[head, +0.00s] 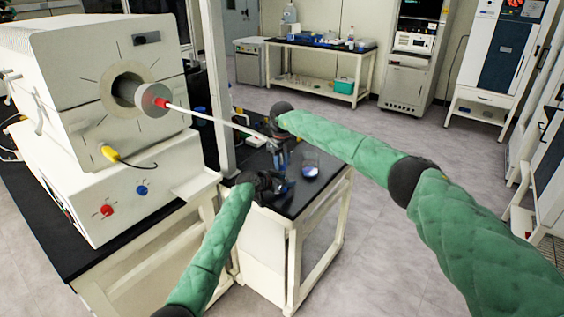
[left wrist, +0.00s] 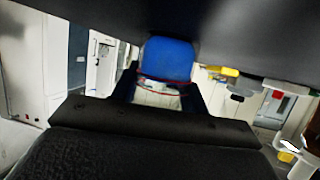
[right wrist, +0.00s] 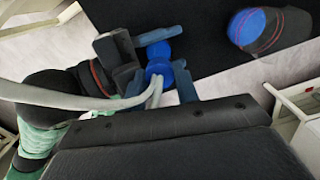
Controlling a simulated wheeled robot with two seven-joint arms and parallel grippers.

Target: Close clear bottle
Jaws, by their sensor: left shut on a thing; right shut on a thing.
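In the left wrist view a clear bottle (left wrist: 155,97) shows between my left fingers, with a blue cap (left wrist: 166,58) and a thin red line at its neck. In the head view my left gripper (head: 275,186) is shut, low over the black table. My right gripper (head: 281,148) is shut just behind it. In the right wrist view my right fingers (right wrist: 153,85) close around a blue cap-like piece (right wrist: 158,66), beside the left gripper's fingers. Whether cap and bottle touch all round is hidden by the grippers.
A white rod (head: 215,120) runs from the furnace-like machine (head: 100,75) toward my right gripper. Floor to the right is free.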

